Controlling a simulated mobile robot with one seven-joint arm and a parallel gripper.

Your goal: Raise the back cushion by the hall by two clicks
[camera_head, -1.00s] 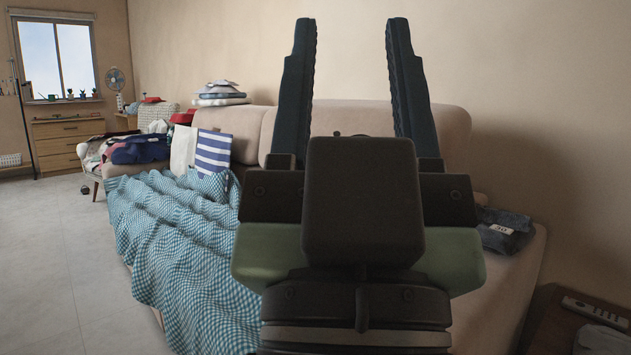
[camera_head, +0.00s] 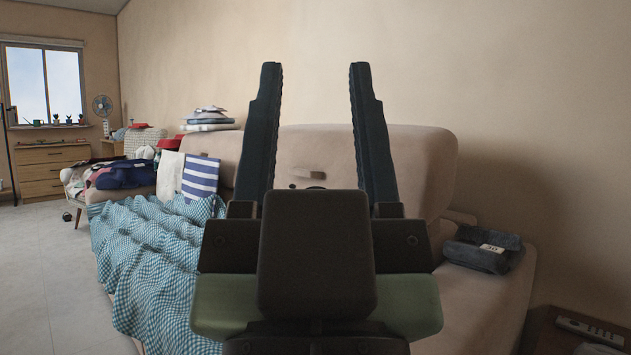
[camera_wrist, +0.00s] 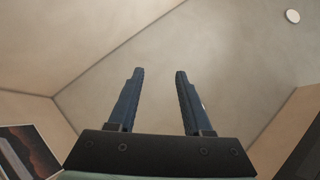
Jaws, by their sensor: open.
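The near beige back cushion (camera_head: 425,165) stands upright on the sofa against the wall, behind my gripper in the head view. A small beige tab or handle (camera_head: 307,173) shows on its front, between my fingers in the picture. A second back section (camera_head: 222,147) stands farther left. I cannot tell which cushion is by the hall. My gripper (camera_head: 315,68) is open and empty, its fingers pointing up in the picture. In the wrist view my gripper (camera_wrist: 160,72) is open toward the ceiling and upper walls, with no cushion between the fingers.
A blue checked blanket (camera_head: 150,265) drapes over the seat. A striped cloth (camera_head: 200,178) hangs by the backrest, and folded linens (camera_head: 210,117) lie on top. A dark folded garment (camera_head: 483,248) lies at right. A remote (camera_head: 590,331) lies on a side table.

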